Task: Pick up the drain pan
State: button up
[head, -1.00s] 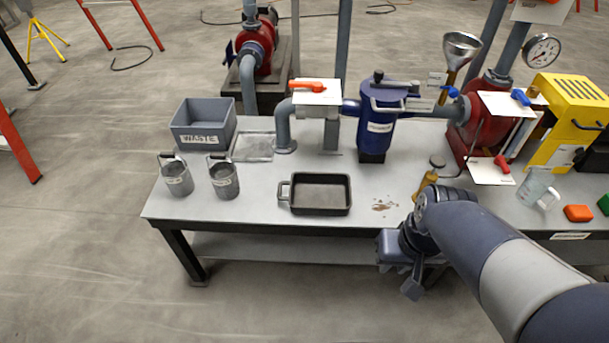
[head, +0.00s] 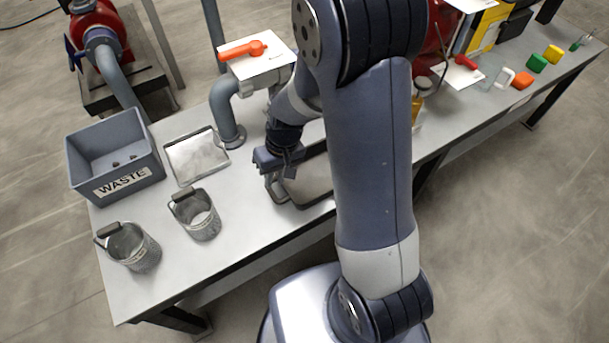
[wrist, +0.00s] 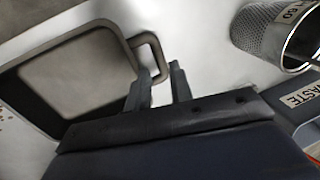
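The drain pan (head: 312,180) is a dark, shallow rectangular pan on the bench, partly hidden behind my arm in the head view. In the wrist view the pan (wrist: 50,47) fills the upper left, and its loop handle (wrist: 154,46) points toward my fingers. My gripper (head: 277,188) is at the pan's left, handle end. In the wrist view my gripper (wrist: 161,76) is open, with a gap between its two fingers. The handle's outer bar appears to lie in line with that gap; I cannot tell whether the fingers touch it.
A grey waste bin (head: 115,160), a flat metal tray (head: 197,155) and two metal buckets (head: 197,217) (head: 133,248) stand on the bench left of my gripper. A pipe with an orange-handled valve (head: 243,50) rises close behind.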

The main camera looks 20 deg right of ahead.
aim_at(273, 192)
jog(key=shift+d+b+x, duration=0.1)
jog(key=shift+b+x, duration=0.15)
jog(key=shift+x, duration=1.7)
jog(key=shift+d+b+x, duration=0.15)
jog(key=shift+b+x, duration=0.1)
jog(key=shift+x, duration=1.75)
jog(key=shift+c, duration=0.3)
grip_shut()
